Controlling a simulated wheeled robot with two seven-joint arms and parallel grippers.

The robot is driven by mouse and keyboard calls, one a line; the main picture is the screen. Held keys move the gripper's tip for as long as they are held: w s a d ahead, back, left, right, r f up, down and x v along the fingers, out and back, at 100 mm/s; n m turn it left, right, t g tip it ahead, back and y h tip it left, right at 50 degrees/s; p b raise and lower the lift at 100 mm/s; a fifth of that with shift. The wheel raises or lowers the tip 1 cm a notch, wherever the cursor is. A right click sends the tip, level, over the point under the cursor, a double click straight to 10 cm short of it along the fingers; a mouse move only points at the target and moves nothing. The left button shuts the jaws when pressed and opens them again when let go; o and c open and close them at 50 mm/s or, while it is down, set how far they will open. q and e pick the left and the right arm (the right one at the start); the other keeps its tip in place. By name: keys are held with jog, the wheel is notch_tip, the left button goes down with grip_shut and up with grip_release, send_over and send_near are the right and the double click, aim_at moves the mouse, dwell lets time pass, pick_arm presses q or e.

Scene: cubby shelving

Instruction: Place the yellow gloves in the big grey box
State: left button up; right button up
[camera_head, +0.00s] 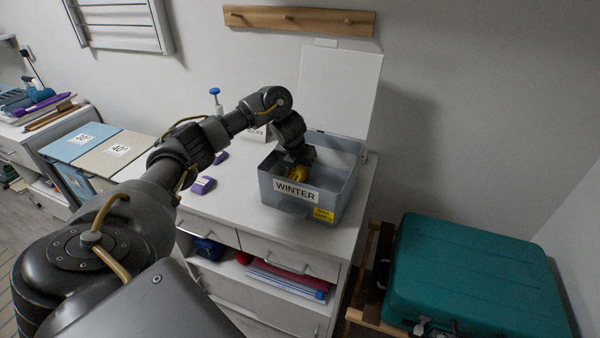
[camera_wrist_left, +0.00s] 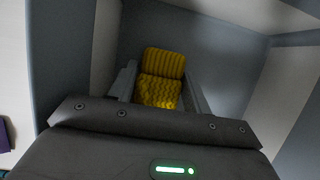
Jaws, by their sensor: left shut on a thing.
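The big grey box (camera_head: 345,200) stands open on the white cabinet top, with a "WINTER" label on its front and its lid raised at the back. My left gripper (camera_head: 298,172) reaches down inside the box and is shut on the yellow gloves (camera_head: 297,174). In the left wrist view the yellow gloves (camera_wrist_left: 161,80) show ribbed and knitted parts between the two fingers (camera_wrist_left: 160,92), with the grey box walls around them. I cannot tell whether the gloves touch the box floor. My right gripper is not in view.
Purple items (camera_head: 203,185) and a blue-topped bottle (camera_head: 215,98) are on the cabinet top (camera_head: 235,205) left of the box. A teal case (camera_head: 475,275) rests on a wooden stand at the right. A peg rail (camera_head: 298,20) hangs on the wall.

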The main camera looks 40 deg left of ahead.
pick_arm(q)
jog(key=shift+a+f, duration=0.15)
jog(key=shift+f, duration=0.6)
jog(key=shift+f, duration=0.1)
jog(key=o, duration=1)
jog(key=shift+o, duration=0.4)
